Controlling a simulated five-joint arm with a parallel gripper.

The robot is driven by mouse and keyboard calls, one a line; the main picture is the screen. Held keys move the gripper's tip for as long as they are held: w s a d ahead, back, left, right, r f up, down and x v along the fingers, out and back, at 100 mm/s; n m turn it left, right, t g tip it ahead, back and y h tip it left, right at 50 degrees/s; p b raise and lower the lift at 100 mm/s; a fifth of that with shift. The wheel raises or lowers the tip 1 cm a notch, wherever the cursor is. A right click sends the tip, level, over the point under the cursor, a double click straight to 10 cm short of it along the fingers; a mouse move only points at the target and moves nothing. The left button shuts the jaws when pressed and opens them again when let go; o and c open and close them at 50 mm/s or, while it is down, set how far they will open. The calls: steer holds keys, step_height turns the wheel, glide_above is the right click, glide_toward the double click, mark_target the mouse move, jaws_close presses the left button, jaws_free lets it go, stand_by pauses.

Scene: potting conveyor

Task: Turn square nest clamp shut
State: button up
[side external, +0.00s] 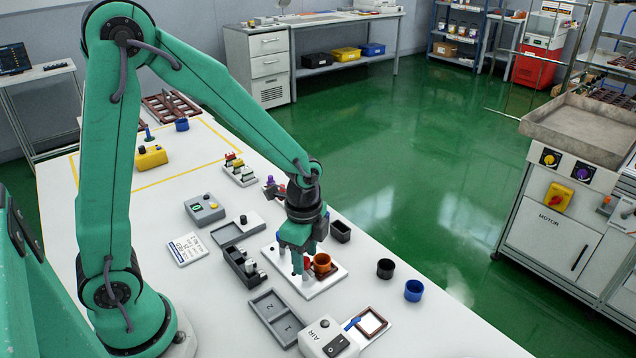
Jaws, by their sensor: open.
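A square brown-framed nest (372,322) with a pale middle sits on a small white plate near the table's front edge. A blue lever (352,324), which looks like its clamp, lies at the frame's left corner; I cannot tell whether it is shut. My gripper (301,273) points down over another white plate (283,250), up and left of the square nest. A small red part shows between the gripper and the pot. The fingertips are small, and contact is unclear.
A grey AIR box (325,338) with a black switch stands left of the square nest. A grey numbered tray (276,314) lies behind it. Black (385,268) and blue (413,291) cups stand to the right. A dark holder (243,265) is left of my gripper.

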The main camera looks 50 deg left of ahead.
steer(key=shift+f, duration=0.25)
steer(key=shift+c, duration=0.4)
jaws_close()
